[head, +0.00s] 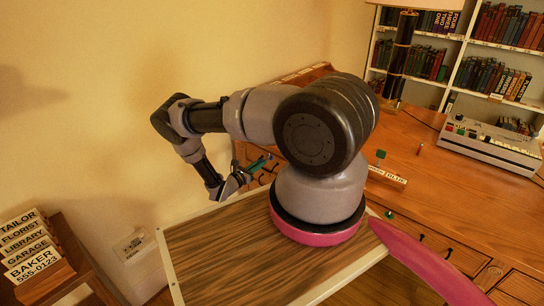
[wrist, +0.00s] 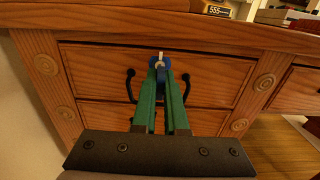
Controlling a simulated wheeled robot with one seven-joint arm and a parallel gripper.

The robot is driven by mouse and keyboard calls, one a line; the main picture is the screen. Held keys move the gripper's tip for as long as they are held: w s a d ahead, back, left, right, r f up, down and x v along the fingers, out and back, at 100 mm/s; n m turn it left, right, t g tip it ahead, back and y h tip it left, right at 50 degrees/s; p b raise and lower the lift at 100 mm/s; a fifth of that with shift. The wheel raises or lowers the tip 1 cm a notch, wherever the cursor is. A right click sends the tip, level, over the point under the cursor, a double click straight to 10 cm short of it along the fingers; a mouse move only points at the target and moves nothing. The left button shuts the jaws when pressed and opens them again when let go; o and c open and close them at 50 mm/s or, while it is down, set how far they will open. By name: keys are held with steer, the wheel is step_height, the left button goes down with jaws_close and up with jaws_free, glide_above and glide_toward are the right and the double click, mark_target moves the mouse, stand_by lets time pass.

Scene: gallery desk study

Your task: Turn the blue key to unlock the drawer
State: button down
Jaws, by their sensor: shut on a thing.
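The blue key (wrist: 160,63) is in the wrist view, in front of the face of the desk's top drawer (wrist: 95,65). A small pale metal part shows at its far end, against the upper part of the drawer front. I cannot tell how far it sits in a lock. My gripper (wrist: 161,75) has green fingers shut on the blue key. In the head view my gripper (head: 262,163) is at the desk's left side, and the key is too small there to make out clearly. A dark drawer handle (wrist: 130,85) is partly hidden behind the fingers.
A second drawer (wrist: 100,117) lies below the top one. Signs (head: 30,245) stand at the lower left.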

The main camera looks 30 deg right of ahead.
steer(key=shift+m, duration=1.5)
steer(key=shift+m, duration=1.5)
steer(key=m, duration=0.2)
steer(key=shift+m, duration=0.4)
